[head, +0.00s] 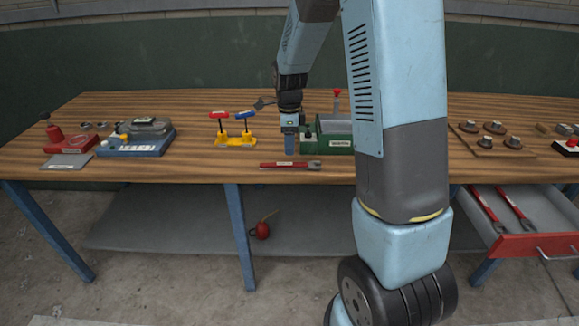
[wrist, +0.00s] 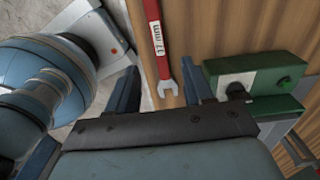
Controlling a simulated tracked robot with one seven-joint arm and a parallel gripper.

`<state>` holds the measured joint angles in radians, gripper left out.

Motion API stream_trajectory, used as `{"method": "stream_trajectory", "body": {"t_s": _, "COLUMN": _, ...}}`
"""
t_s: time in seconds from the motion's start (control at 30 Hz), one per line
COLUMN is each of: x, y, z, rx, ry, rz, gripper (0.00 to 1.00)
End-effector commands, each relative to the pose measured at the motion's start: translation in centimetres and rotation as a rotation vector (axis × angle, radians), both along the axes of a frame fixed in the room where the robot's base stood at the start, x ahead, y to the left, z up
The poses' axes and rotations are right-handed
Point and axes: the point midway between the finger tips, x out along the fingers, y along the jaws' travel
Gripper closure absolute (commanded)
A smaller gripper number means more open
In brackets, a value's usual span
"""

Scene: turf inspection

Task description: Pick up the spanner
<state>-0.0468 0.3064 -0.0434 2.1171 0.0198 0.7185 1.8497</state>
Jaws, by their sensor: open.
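A red spanner (head: 276,165) lies flat near the front edge of the wooden bench, its grey open jaw towards the right. In the wrist view the spanner (wrist: 151,14) carries a "17 mm" label. My gripper (head: 289,153) points down just behind the spanner in the head view. In the wrist view my gripper (wrist: 160,84) is open, and the spanner's grey jaw end shows between its two fingers. The gap in height between fingers and spanner is hard to tell.
A green box (head: 336,137) stands close to the right of my gripper. A yellow stand (head: 235,141) with red and blue T-handles is to the left. An open red drawer (head: 530,245) holds two more spanners at right. The bench front left of the spanner is clear.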

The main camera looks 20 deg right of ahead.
Motion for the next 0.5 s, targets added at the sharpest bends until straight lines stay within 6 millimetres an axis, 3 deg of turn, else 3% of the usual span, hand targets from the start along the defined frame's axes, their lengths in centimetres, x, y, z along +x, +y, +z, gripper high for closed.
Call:
{"method": "stream_trajectory", "body": {"t_s": 0.33, "x": -0.1, "y": -0.2, "z": -2.6, "rx": 0.0, "ry": 0.003, "rz": -0.001, "gripper": 0.49}}
{"method": "stream_trajectory", "body": {"t_s": 0.5, "x": 0.0, "y": -0.5, "z": -4.9, "rx": 0.0, "ry": 0.003, "rz": -0.001, "gripper": 0.49}}
